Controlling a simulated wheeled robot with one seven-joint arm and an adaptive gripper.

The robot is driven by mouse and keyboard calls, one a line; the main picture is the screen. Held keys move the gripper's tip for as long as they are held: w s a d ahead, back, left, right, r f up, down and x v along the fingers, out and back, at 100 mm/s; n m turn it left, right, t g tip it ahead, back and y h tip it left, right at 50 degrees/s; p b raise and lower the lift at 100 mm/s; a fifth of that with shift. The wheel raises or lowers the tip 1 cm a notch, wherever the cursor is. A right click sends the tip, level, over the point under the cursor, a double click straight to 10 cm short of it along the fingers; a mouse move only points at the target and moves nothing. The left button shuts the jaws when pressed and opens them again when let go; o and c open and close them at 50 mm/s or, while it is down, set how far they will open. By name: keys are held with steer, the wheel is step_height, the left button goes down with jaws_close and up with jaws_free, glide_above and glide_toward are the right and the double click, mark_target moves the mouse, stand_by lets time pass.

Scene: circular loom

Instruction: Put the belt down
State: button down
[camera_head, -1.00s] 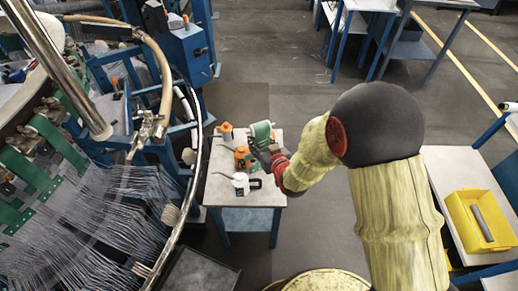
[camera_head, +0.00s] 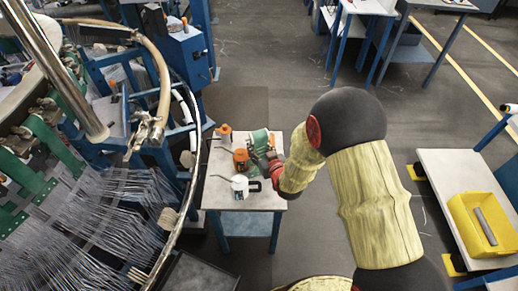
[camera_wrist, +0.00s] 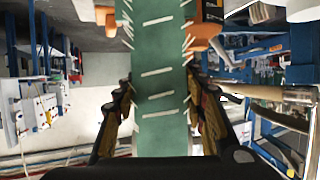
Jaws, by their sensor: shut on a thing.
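The belt is a green roll or band with white stitch marks. In the head view the belt (camera_head: 259,139) is at the back right part of a small white-topped table (camera_head: 264,202). My gripper (camera_head: 268,160) is shut on it from the near right side. In the wrist view the belt (camera_wrist: 160,72) runs upright between the two fingers of my gripper (camera_wrist: 160,100), one on each side. I cannot tell whether the belt touches the tabletop.
An orange-capped bottle (camera_head: 224,132), an orange container (camera_head: 241,157) and a white can (camera_head: 240,186) stand on the table, left of the belt. The loom's curved rail (camera_head: 192,165) is close on the left. A yellow bin (camera_head: 470,220) sits on a right-hand table. Open floor lies behind.

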steer(key=c, duration=1.5)
jaws_free()
steer(key=shift+f, duration=0.15)
steer(key=shift+c, duration=0.2)
steer(key=o, duration=0.5)
steer(key=shift+r, duration=0.2)
